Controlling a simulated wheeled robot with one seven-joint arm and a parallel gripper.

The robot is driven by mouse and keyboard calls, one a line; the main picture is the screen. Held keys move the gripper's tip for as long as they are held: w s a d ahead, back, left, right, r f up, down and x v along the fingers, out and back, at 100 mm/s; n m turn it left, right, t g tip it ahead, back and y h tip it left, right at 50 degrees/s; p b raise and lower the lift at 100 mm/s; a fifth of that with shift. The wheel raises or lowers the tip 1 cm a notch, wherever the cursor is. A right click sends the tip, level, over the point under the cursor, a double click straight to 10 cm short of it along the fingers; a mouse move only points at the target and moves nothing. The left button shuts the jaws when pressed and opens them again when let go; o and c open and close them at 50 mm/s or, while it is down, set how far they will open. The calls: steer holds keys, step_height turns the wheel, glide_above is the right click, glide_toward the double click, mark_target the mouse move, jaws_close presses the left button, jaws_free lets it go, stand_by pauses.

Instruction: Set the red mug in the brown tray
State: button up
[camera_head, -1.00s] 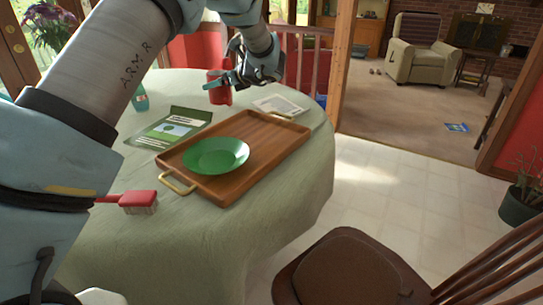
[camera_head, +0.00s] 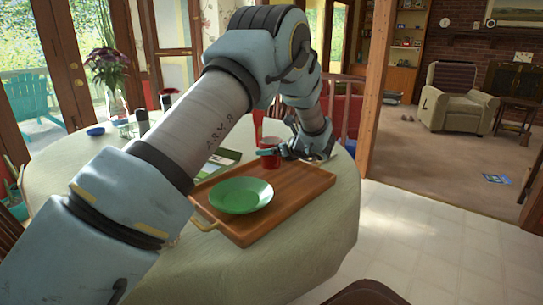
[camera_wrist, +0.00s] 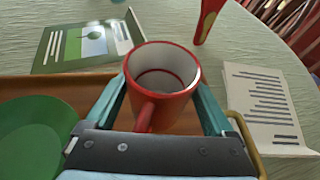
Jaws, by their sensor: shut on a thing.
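The red mug (camera_head: 268,157) is upright in my gripper (camera_head: 272,153), over the far part of the brown tray (camera_head: 293,194). In the wrist view the mug (camera_wrist: 144,84), white inside, sits between the two teal fingers of my gripper (camera_wrist: 160,98), with its handle toward me. Wood of the tray (camera_wrist: 57,84) shows to the left of and below the mug. I cannot tell whether the mug's base touches the tray. A green plate (camera_head: 241,195) lies on the tray's near left part.
A green booklet (camera_wrist: 85,45) and a white printed sheet (camera_wrist: 263,108) lie beside the tray. A red object (camera_wrist: 208,18) stands beyond the mug. A vase of flowers (camera_head: 107,65) is at the far left. The tray's right part is bare.

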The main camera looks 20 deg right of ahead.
steer(key=shift+f, duration=0.95)
steer(key=shift+f, duration=0.25)
steer(key=o, duration=1.4)
steer(key=shift+c, duration=0.2)
steer(key=shift+r, duration=0.2)
steer(key=shift+s+r, duration=0.1)
steer(key=shift+s, duration=0.1)
steer(key=b+v, duration=0.1)
steer(key=v, duration=1)
steer(key=shift+s, duration=0.2)
steer(key=shift+d+r, duration=0.1)
